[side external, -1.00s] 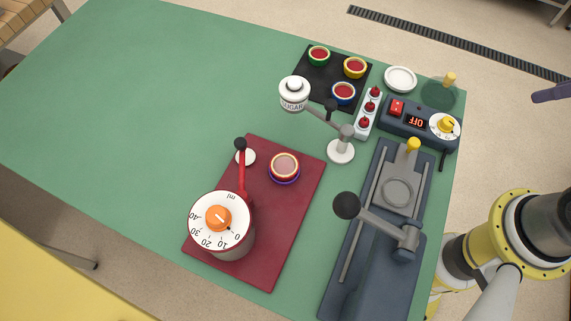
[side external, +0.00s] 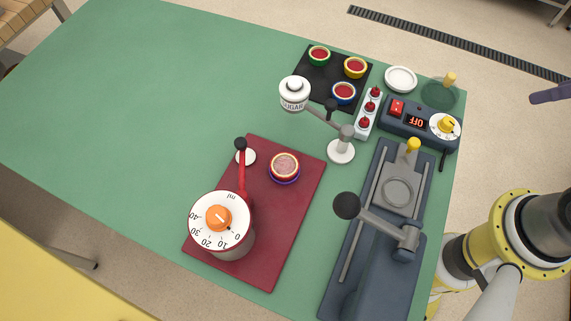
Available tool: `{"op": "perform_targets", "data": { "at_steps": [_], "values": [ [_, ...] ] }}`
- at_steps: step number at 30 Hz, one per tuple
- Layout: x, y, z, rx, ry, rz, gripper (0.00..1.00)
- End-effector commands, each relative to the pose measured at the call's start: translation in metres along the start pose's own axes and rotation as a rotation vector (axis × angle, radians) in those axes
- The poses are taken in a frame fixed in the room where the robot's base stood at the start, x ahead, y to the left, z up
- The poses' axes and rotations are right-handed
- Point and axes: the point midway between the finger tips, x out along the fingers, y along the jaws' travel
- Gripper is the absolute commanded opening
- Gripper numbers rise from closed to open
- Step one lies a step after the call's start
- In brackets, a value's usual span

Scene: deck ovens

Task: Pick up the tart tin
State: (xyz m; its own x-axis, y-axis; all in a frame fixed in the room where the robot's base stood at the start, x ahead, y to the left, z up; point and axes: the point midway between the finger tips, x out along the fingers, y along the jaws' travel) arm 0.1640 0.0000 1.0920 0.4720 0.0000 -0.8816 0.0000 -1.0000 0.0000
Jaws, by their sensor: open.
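Several small round tins are in view, and I cannot tell by name which one is the tart tin. One tin (side external: 284,167) with a pale rim and reddish, speckled contents sits on a purple-blue ring on the dark red board. A green tin (side external: 319,55), a yellow tin (side external: 355,67) and a blue tin (side external: 343,92), each with red contents, stand on the black tray (side external: 309,78) at the back. My gripper is out of the picture; only part of my yellow and grey arm shows at the right edge.
On the red board (side external: 287,225) stands a dispenser with a dial (side external: 220,220) and red lever. A grey lever press (side external: 370,260), a control box (side external: 405,120) and a white dish (side external: 401,79) are at right. The left green tabletop is clear.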

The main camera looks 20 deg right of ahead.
Motion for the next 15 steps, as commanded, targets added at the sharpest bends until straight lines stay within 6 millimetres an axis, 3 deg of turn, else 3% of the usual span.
{"op": "perform_targets", "data": {
  "at_steps": [1, 4, 11, 15],
  "values": [
    [0.0000, 0.0000, 0.0000, 0.000, 0.000, 0.000, 0.84],
    [0.0000, 0.0000, 0.0000, 0.000, 0.000, 0.000, 1.00],
    [-0.0001, 0.0000, 0.0000, 0.007, 0.000, 0.000, 1.00],
    [-0.0001, -0.0001, -0.0015, 0.112, 0.007, -0.001, 1.00]
  ]
}}
